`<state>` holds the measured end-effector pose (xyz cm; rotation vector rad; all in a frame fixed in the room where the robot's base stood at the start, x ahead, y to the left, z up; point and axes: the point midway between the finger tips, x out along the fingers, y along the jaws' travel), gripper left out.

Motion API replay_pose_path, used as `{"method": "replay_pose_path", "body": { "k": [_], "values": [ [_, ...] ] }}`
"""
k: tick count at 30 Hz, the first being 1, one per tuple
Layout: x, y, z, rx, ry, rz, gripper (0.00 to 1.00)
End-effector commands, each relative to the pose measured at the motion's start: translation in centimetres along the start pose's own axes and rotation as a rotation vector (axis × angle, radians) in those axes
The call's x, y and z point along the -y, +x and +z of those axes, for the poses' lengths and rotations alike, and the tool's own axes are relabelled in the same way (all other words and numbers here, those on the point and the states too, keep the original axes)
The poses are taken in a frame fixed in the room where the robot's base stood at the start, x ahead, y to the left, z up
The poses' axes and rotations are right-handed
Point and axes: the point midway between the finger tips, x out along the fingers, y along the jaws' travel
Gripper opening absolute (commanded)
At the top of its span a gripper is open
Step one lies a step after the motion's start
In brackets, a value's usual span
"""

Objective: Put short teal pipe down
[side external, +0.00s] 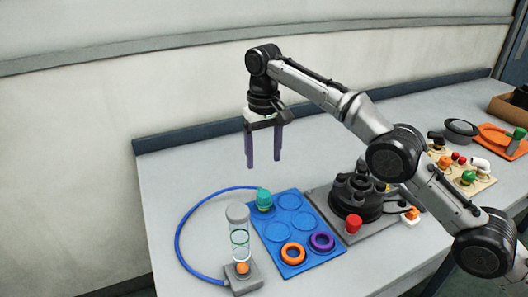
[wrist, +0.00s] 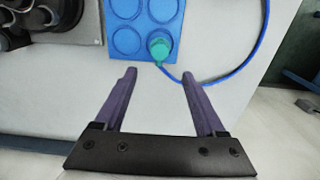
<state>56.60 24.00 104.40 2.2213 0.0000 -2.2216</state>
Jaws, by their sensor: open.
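The short teal pipe (side external: 264,198) stands at the back left corner of the blue tray (side external: 274,229) in the side view. In the wrist view the teal pipe (wrist: 159,45) sits at a corner of the blue tray (wrist: 143,5), just beyond my fingertips. My gripper (side external: 263,163) is open and empty, raised above the table behind the tray and apart from the pipe. In the wrist view my gripper (wrist: 158,76) shows two purple fingers spread wide with bare table between them.
An orange ring (side external: 293,253) and a purple ring (side external: 322,241) lie on the tray's front part. A clear tube (side external: 238,240) on a grey base stands left of the tray, with a blue hose (side external: 178,232) looping behind it. A black-and-grey device (side external: 357,195) stands right of the tray.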

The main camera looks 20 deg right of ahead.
Motion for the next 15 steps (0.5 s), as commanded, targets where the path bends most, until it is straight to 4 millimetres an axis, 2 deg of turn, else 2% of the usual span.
{"method": "replay_pose_path", "body": {
  "k": [15],
  "values": [
    [-0.10, -0.69, 0.10, -0.001, 0.000, 0.000, 0.72]
  ]
}}
